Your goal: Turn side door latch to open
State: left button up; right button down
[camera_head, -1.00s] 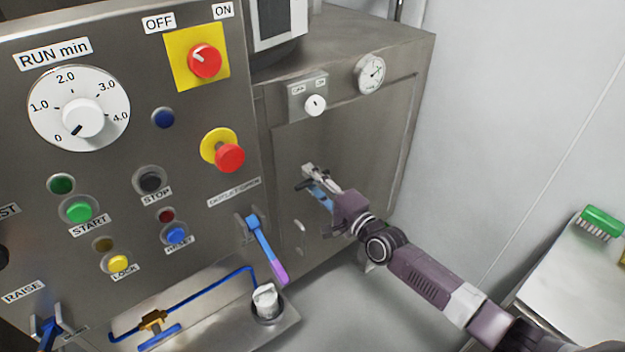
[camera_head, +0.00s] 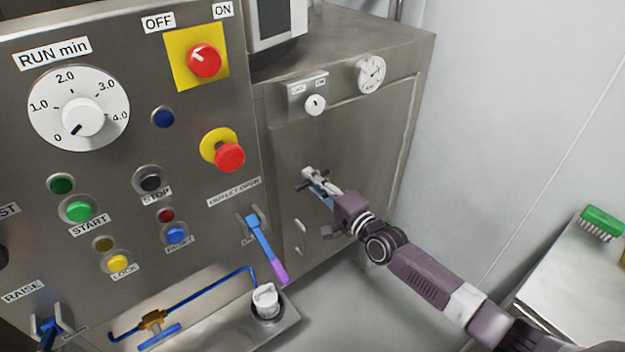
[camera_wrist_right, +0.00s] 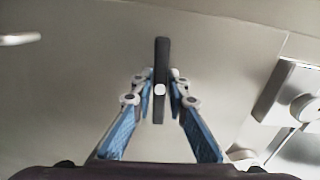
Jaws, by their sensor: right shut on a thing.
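The side door (camera_head: 345,145) is a grey metal panel on the right side of the machine, and it looks closed flat in its frame. Its latch is a dark bar with a pale centre (camera_wrist_right: 161,55), upright in the right wrist view. My right gripper (camera_head: 314,180) is at the door's left part and mostly hides the latch in the head view. In the right wrist view my right gripper's fingertips (camera_wrist_right: 160,86) are shut on the latch, one on each side of the bar. My left gripper is not in view.
Left of the door is a control panel with a red emergency button (camera_head: 229,157) and a blue-purple outlet lever (camera_head: 266,248). A small knob (camera_head: 315,104) and a gauge (camera_head: 371,74) sit above the door. A side table with a green brush (camera_head: 601,222) stands at right.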

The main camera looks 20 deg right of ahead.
jog(key=n, duration=0.8)
jog(key=shift+n, duration=0.4)
jog(key=n, duration=0.4)
jog(key=shift+n+p, duration=0.35)
jog(key=shift+n, duration=1.75)
jog(key=c, duration=1.9)
grip_release()
jog(key=shift+s, duration=0.1)
